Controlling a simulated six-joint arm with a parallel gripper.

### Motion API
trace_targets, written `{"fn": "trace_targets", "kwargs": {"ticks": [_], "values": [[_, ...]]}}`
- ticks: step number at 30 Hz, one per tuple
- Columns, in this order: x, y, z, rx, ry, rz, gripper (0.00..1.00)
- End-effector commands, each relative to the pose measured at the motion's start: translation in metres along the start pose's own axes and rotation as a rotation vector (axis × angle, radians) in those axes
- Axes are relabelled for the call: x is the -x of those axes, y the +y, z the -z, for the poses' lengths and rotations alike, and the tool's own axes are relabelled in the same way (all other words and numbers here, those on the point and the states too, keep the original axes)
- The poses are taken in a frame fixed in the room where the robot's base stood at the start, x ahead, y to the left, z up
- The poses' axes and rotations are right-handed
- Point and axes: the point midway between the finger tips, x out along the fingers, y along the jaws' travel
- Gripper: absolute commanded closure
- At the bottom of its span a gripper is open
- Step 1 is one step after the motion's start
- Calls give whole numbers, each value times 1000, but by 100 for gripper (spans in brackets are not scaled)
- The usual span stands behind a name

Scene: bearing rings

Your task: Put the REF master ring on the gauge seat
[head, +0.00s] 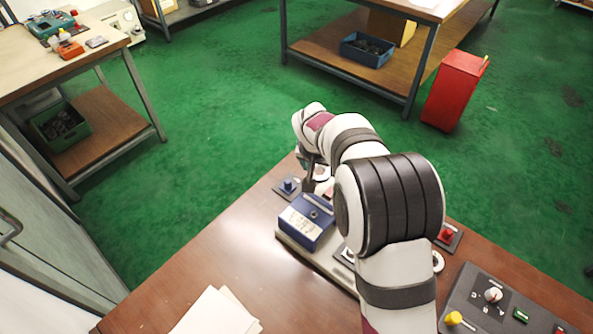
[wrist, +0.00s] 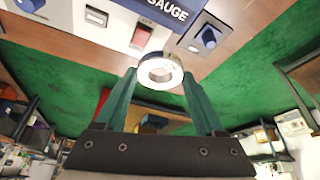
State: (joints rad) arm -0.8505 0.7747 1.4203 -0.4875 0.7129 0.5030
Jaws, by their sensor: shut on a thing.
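My gripper (wrist: 160,76) is shut on a pale, shiny metal ring (wrist: 146,69). The ring sits between the tips of its two green fingers, its hole showing, above the bench edge in the wrist view. Any REF marking on it is too small to read. In the head view my gripper (head: 311,172) is partly hidden by my arm, beside the blue gauge box (head: 305,221). The gauge box (wrist: 172,17) also shows at the top of the wrist view, lettered "GAUGE". I cannot make out the gauge seat with certainty.
A blue knob (head: 288,186) stands on a plate near the gripper. Another pale ring (head: 438,261) and a red button (head: 446,234) lie right of my arm. A control panel (head: 500,310) is at lower right, papers (head: 217,312) at lower left.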

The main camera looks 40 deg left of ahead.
Motion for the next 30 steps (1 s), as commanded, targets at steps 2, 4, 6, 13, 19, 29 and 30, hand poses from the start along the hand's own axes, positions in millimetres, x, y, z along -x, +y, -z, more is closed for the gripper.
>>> {"fn": "trace_targets", "kwargs": {"ticks": [2,4,6,13,19,29,30], "values": [[9,14,4,-2,2,0,100],[14,24,6,-2,1,-1,100],[18,30,5,-13,1,-5,100],[35,56,-43,-314,0,-134,100],[61,95,-104,-762,3,-320,100],[56,115,-138,-968,1,-406,100],[51,115,-139,-968,1,-405,100]]}}
